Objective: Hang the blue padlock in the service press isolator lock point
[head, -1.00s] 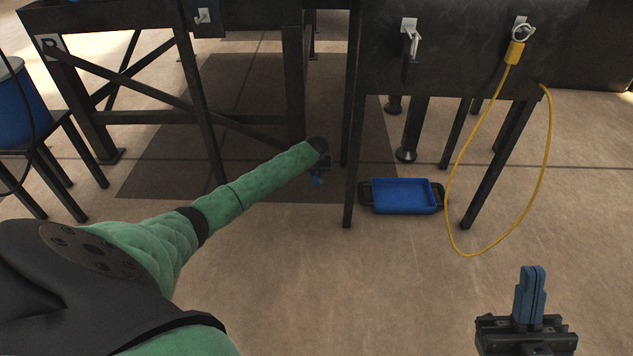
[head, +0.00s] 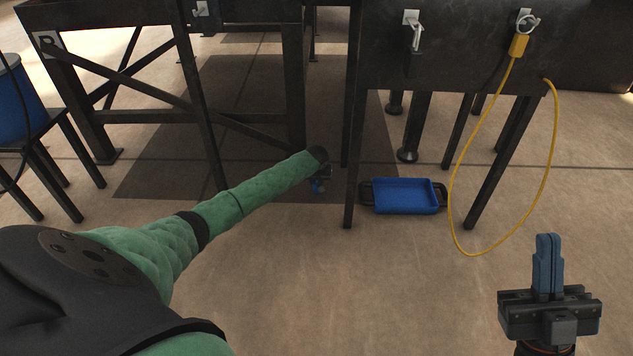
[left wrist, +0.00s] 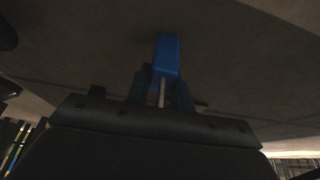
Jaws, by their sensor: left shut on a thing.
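The blue padlock (left wrist: 167,55) is held between the fingers of my left gripper (left wrist: 160,88) in the left wrist view, with a thin pale shackle bar below its body. In the head view my left gripper (head: 321,182) is small and dark at the end of the green arm, low beside the bench legs, with a bit of blue at it. My right gripper (head: 548,266) is at the lower right, its blue fingers together and empty. Pale metal fittings show on the benches: one on the dark panel (head: 413,30) and one further left (head: 201,9). I cannot tell which is the isolator lock point.
A yellow cable (head: 553,150) loops down from a yellow-bodied piece (head: 519,45) hung on a ring at the panel's right. A blue tray (head: 404,195) lies on the floor between the bench legs. A blue drum (head: 20,105) stands at far left. The front floor is clear.

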